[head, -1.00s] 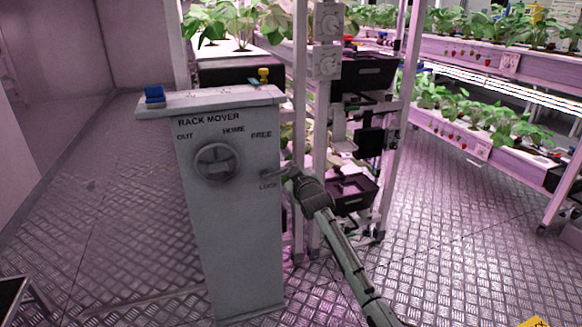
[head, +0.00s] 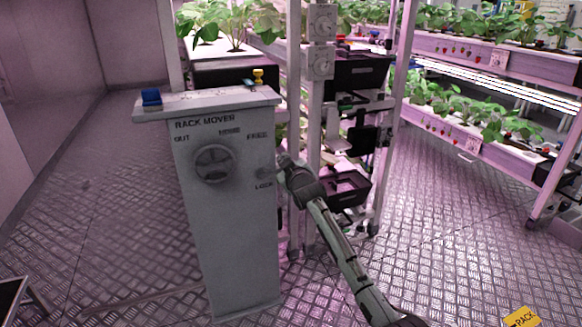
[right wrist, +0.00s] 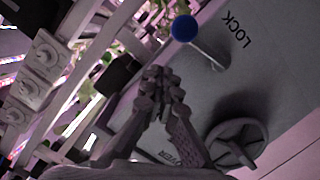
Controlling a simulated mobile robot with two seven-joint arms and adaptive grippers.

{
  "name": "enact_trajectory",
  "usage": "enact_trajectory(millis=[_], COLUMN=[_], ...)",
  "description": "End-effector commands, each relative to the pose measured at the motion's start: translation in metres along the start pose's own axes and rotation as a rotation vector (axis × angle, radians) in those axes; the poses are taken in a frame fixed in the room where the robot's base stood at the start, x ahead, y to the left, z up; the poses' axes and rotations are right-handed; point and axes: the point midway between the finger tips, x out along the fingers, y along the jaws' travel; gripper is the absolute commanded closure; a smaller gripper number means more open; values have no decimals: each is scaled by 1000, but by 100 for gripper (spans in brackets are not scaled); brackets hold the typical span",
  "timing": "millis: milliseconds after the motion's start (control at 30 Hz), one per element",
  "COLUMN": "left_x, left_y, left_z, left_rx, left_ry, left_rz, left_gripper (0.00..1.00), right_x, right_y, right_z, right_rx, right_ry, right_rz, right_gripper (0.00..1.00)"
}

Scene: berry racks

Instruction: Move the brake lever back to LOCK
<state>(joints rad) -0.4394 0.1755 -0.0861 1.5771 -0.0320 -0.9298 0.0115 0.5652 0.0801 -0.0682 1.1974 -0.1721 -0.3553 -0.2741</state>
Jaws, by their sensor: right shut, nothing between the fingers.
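The brake lever shows in the right wrist view as a blue knob (right wrist: 184,28) on a thin metal stem, with the word LOCK (right wrist: 237,30) to its right on the grey panel. The stem does not point straight at that word. In the head view the lever (head: 264,173) is a small dim shape between FREE and LOCK on the rack mover cabinet (head: 232,235); its knob cannot be made out. My right gripper (head: 284,161) is shut and empty at the cabinet's right edge. In the right wrist view its fingertips (right wrist: 158,74) are apart from the knob. My left gripper is out of view.
A round dial (head: 213,163) sits left of the lever. A blue block (head: 151,97) and a small yellow item (head: 258,76) are on or behind the cabinet top. A rack post (head: 294,130) and black trays (head: 345,189) stand close behind my right gripper.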

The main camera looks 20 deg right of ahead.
Motion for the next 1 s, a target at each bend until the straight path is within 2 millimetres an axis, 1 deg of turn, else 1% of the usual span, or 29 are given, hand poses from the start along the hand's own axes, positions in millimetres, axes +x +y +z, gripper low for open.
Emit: enact_trajectory(millis=[33, 67, 100, 167, 300, 400, 500, 600, 700, 1000], left_x=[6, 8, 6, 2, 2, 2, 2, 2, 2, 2], left_y=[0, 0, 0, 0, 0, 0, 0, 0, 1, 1], left_z=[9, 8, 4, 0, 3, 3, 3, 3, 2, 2], left_rx=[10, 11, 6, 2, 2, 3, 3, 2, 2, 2], left_ry=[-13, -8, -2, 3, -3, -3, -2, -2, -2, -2], left_rz=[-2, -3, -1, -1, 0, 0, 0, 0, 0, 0], left_gripper=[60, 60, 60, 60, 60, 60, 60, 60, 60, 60], right_x=[1, -3, -13, -26, -57, -75, -88, -96, -99, -99], right_y=[6, 5, 3, 3, 4, 6, 6, 7, 7, 7], right_z=[-10, -7, -3, -4, -5, -6, -5, -6, -6, -6], right_rx=[0, -1, -2, -3, -2, -1, -1, -1, 0, 0], right_ry=[3, 1, 0, 2, 1, 2, 1, 2, 2, 2], right_rz=[2, 1, 1, 1, 0, 0, 0, 0, 0, 1], right_gripper=[100, 100, 100, 100, 100, 100, 100, 100, 100, 100])
